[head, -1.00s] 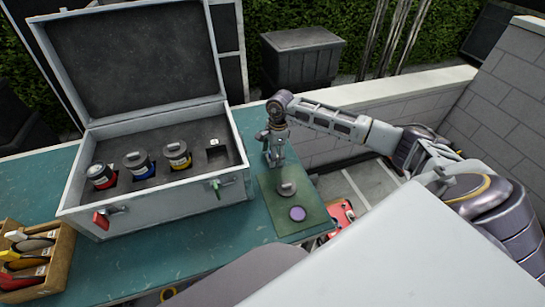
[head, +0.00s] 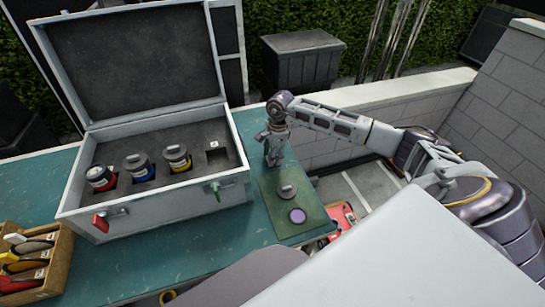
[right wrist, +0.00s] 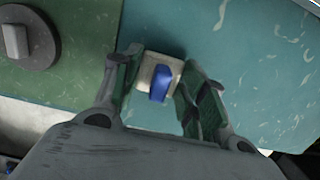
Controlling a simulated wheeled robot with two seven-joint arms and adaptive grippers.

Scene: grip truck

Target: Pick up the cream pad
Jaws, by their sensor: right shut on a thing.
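The cream pad (right wrist: 148,67) is a small square block with a blue grip (right wrist: 160,83) on it, in the right wrist view. It sits between the two fingers of my right gripper (right wrist: 155,92), which is shut on it. In the head view my right gripper (head: 273,155) points down at the far end of the green mat (head: 265,203), right of the open case. I cannot make out the pad there, nor tell whether it touches the table. My left gripper is not in view.
A grey knobbed disc (head: 288,191) and a purple disc (head: 298,215) lie on the mat. The open grey case (head: 150,212) holds red, blue and yellow-banded jars and an empty-looking slot. A wooden tool box (head: 62,262) stands at left. The teal table (head: 190,260) is clear in front.

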